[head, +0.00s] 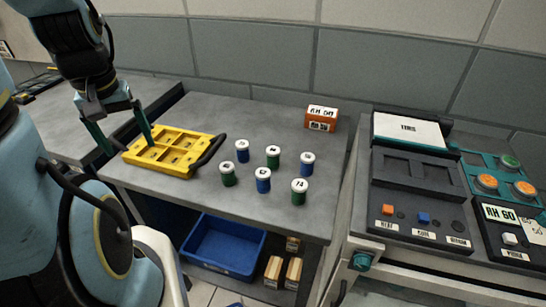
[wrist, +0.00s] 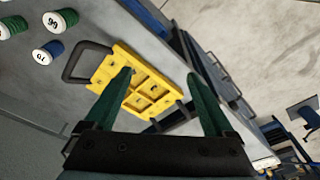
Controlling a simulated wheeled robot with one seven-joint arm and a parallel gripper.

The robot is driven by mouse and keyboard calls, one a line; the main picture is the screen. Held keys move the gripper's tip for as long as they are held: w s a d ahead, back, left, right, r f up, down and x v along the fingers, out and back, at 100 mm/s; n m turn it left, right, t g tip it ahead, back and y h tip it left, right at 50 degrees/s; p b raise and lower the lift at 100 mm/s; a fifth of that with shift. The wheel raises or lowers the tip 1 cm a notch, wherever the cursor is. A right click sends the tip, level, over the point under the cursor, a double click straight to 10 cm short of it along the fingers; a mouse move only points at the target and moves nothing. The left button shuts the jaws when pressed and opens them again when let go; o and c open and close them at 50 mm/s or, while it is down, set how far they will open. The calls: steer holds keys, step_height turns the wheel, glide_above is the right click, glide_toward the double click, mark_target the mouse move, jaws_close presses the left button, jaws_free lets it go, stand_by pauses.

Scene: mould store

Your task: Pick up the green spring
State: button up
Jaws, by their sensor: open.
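Three green springs with white lettered caps stand upright on the grey bench: one at the back (head: 273,160), one at the left (head: 228,178) and one at the front right (head: 299,196). The cap lettering is too small to read surely in the head view. In the wrist view, green springs (wrist: 67,18) show at the upper left, partly cut by the frame edge. My gripper (head: 128,147) is open and empty, above the left end of the yellow tray (head: 190,170), well left of the springs. The wrist view shows its fingers (wrist: 160,73) spread over the tray.
Blue springs (head: 263,185) stand among the green ones. The yellow tray has a raised black handle (head: 209,151) towards the springs. An orange labelled box (head: 321,119) stands at the back. A blue bin (head: 222,246) sits below. A control panel (head: 418,190) is at right.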

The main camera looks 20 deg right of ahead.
steer(key=d+n, duration=0.1)
steer(key=d, duration=0.1)
steer(key=w+d, duration=0.1)
steer(key=d, duration=0.2)
steer(key=w+d+n, duration=0.1)
steer(key=d, duration=0.2)
steer(key=shift+n, duration=0.3)
steer(key=shift+c, duration=0.6)
steer(key=n+g, duration=0.2)
steer(key=n, duration=0.6)
glide_above(273, 150)
steer(key=shift+f+p, duration=1.3)
steer(key=shift+f, duration=4.1)
jaws_close()
